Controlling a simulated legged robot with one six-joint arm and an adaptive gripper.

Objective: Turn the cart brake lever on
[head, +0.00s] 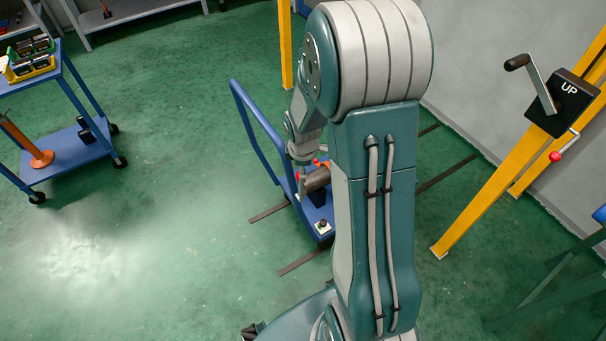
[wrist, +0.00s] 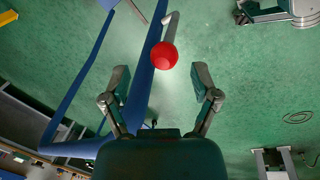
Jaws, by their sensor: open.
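The lever is a pale metal rod with a round red knob (wrist: 164,55) in the wrist view. The knob shows just ahead of my gripper (wrist: 161,75), between the lines of its two spread fingers, and nothing is clamped. I cannot tell its exact depth from the fingertips. A blue bar (wrist: 140,93) of the cart runs behind the left finger. In the head view the blue cart (head: 262,125) stands left of my arm, which hides part of it. A small red knob (head: 298,176) shows near my wrist there; the fingers are too small to make out.
A blue trolley (head: 75,88) with trays stands at the left. A yellow frame (head: 480,190) with a crank box marked UP (head: 563,104) stands at the right. Dark floor rails (head: 303,263) pass by the cart. The green floor between trolley and cart is clear.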

